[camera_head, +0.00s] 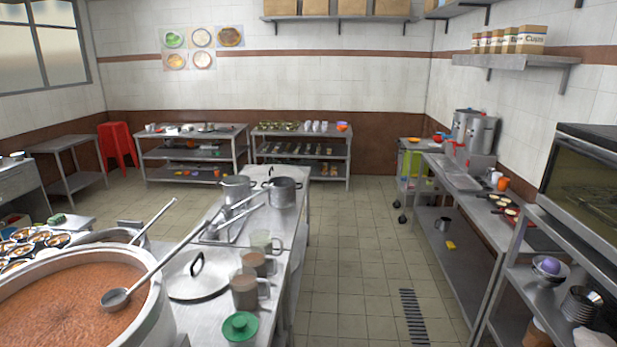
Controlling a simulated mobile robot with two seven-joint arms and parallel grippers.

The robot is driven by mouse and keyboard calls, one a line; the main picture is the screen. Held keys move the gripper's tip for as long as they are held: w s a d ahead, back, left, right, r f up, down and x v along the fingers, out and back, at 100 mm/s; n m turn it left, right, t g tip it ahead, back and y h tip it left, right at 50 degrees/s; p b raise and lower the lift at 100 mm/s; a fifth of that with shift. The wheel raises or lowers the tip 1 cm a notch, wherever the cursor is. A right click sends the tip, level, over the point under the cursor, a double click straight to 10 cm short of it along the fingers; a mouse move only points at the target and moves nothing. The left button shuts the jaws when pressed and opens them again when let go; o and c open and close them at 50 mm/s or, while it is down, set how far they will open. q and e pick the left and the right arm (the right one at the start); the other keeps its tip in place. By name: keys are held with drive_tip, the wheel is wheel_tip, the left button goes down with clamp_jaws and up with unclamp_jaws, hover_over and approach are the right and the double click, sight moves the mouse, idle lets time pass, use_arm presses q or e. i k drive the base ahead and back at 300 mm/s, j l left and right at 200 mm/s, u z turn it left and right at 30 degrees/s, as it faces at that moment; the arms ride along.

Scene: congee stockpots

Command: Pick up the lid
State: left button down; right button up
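A large round metal lid (190,288) with a dark arched handle lies flat on the steel worktable, just right of the big stockpot (150,308). The pot is open and full of reddish-brown congee (65,305). A long-handled ladle (116,298) rests across the pot, and its shaft passes over the lid's far side. A smaller green lid (240,326) sits on a container at the table's near edge. Neither of my grippers is in view.
Several mugs, including a brown one (244,291), stand close to the metal lid's right side. A tiled aisle (350,270) is free to the right, before the steel counter (470,215).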

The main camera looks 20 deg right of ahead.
sight(261, 174)
drive_tip(key=z, duration=0.3)
drive_tip(key=i+z, duration=0.4)
drive_tip(key=i, duration=3.2)
drive_tip(key=i+u, duration=0.1)
drive_tip(key=i, duration=1)
drive_tip(key=i+j+u, duration=0.1)
drive_tip(key=i+u, duration=0.2)
drive_tip(key=i, duration=0.3)
drive_tip(key=i+u, duration=0.3)
drive_tip(key=i, duration=0.25)
drive_tip(key=i+l+u, duration=0.25)
drive_tip(key=i, duration=0.3)
drive_tip(key=i+l+u, duration=0.3)
drive_tip(key=i, duration=0.3)
drive_tip(key=j, duration=0.1)
